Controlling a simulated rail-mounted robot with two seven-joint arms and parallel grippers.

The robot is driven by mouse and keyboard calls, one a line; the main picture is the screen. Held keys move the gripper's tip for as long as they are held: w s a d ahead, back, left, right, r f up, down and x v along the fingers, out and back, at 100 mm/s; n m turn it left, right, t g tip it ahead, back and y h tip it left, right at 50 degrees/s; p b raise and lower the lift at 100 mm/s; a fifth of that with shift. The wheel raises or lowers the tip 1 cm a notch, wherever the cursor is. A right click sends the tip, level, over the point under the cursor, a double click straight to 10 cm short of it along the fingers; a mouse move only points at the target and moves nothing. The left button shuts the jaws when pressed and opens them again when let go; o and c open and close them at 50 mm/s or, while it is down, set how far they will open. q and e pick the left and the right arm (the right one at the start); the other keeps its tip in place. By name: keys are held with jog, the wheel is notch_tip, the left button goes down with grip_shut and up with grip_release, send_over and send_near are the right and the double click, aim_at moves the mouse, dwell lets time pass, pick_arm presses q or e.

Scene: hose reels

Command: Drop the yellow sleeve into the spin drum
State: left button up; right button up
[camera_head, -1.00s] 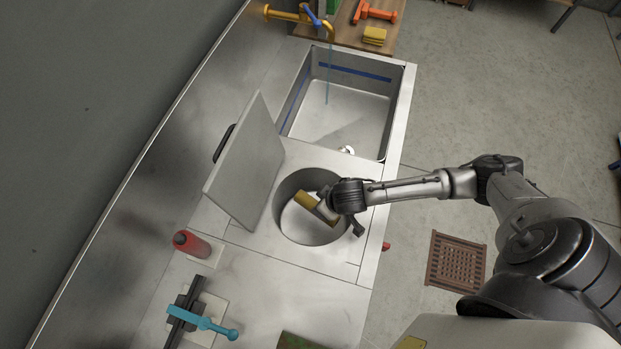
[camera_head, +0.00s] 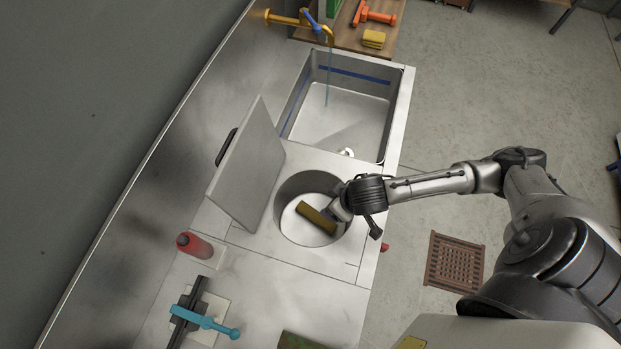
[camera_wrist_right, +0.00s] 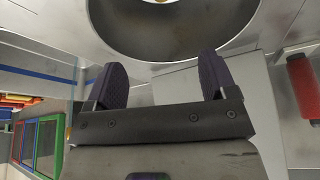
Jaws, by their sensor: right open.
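The yellow sleeve (camera_head: 316,218), dull olive-yellow in the shade, is inside the spin drum's round opening (camera_head: 290,190), tilted across it. I cannot tell whether it rests on the drum's floor. My right gripper (camera_head: 337,211) is at the drum's right rim, close to the sleeve's upper right side. In the right wrist view my right gripper (camera_wrist_right: 160,78) is open with nothing between its fingers, and the drum's wall (camera_wrist_right: 120,30) shows beyond them. A sliver of yellow shows at that view's top edge. My left gripper is out of view.
The drum's lid (camera_head: 247,165) stands open on the left. A sink basin (camera_head: 345,115) with a running yellow tap (camera_head: 290,17) lies behind.

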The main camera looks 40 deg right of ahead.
jog(key=shift+v, duration=2.25)
